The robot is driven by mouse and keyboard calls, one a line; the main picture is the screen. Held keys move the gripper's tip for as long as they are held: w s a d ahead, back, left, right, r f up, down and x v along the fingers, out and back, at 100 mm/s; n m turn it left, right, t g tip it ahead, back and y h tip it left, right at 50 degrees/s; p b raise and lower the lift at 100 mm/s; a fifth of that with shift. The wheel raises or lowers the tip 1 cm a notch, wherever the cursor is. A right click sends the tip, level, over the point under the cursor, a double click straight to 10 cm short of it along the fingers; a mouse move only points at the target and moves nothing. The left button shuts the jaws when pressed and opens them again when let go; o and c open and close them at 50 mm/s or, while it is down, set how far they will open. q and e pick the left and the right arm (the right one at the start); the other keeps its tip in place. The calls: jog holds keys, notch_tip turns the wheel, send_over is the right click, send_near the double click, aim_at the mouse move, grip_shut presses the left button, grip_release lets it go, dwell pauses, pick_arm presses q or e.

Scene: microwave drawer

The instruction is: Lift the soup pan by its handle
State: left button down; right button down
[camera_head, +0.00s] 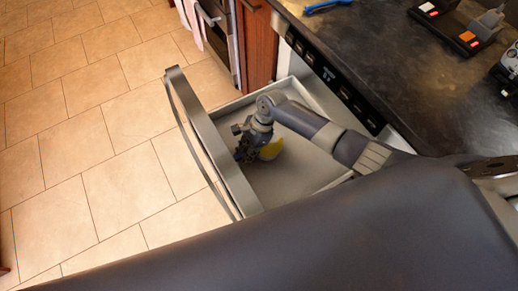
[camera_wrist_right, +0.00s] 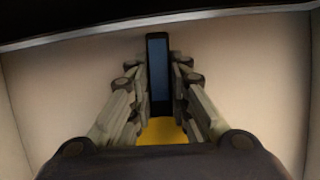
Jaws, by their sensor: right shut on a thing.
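The soup pan shows as a yellow body (camera_head: 271,149) inside the open drawer (camera_head: 235,181); most of it is hidden by my right arm and gripper. In the right wrist view its dark handle (camera_wrist_right: 158,75) stands between my fingers, with part of the yellow body (camera_wrist_right: 163,131) nearer the camera. My right gripper (camera_head: 243,152) reaches down into the drawer and is shut on the handle, with a finger on each side. I cannot tell whether the pan touches the drawer floor. My left gripper is not in view.
The drawer front with its long bar handle (camera_head: 189,120) stands out over the tiled floor (camera_head: 90,150). The dark countertop (camera_head: 400,75) above the drawer holds a blue item (camera_head: 326,5) and a black tray with an orange part (camera_head: 467,36). Drawer walls surround my gripper closely.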

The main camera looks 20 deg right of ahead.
notch_tip(320, 180, up, 10)
jog(key=shift+r+p, duration=0.1)
jog(key=shift+p, duration=0.95)
notch_tip(320, 180, up, 5)
jog(key=p, duration=0.6)
jog(key=shift+p, duration=0.35)
